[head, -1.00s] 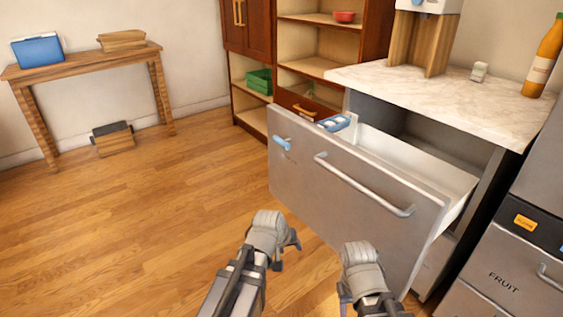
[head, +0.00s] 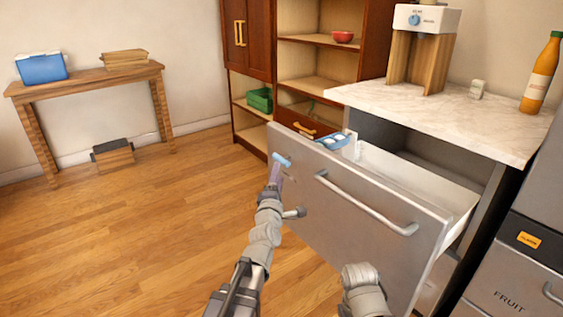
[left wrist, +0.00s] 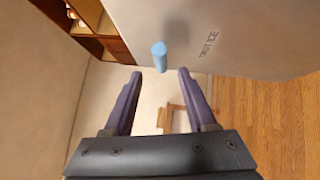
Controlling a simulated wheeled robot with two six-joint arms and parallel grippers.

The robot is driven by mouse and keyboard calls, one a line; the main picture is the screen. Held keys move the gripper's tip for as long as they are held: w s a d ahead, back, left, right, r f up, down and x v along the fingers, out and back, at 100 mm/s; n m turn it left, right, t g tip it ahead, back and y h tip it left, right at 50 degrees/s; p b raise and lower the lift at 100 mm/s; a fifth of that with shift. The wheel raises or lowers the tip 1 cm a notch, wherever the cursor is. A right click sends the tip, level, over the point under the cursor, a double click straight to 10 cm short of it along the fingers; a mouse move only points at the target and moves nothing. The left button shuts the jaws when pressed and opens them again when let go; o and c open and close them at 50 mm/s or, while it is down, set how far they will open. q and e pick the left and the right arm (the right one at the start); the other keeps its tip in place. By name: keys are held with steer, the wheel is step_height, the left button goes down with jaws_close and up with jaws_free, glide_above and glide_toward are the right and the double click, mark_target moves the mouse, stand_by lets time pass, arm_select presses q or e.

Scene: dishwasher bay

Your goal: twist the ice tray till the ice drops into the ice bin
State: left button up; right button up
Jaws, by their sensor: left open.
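The blue ice tray (head: 333,141) sits at the far left end of the open drawer, partly hidden by the drawer front (head: 350,215). A light blue handle (head: 281,160) sticks out of the drawer front; it also shows in the left wrist view (left wrist: 159,55), beside a "TWIST ICE" label (left wrist: 208,43). My left gripper (head: 275,172) is open and empty, close to the handle. In the left wrist view its fingers (left wrist: 160,73) stand either side of the handle's line, with the handle just beyond the tips. My right gripper is at the bottom; its fingers are hidden.
The white-lined drawer (head: 440,186) stands open below a marble counter (head: 430,115). A bar handle (head: 365,203) juts from its front. A steel "FRUIT" drawer (head: 505,285) is at the right. The wooden floor at the left is clear up to a small table (head: 85,82).

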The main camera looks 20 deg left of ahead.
mark_target(282, 161)
arm_select(q)
steer(key=shift+w+a+r+p, duration=0.15)
steer(key=shift+w, duration=1.15)
steer(key=shift+w+a+r+p, duration=0.15)
steer(key=shift+w+r+p, duration=0.05)
steer(key=shift+w, duration=1.1)
steer(key=shift+w+a+r+p, duration=0.15)
steer(key=shift+w, duration=1.15)
steer(key=shift+c, duration=0.2)
jaws_close()
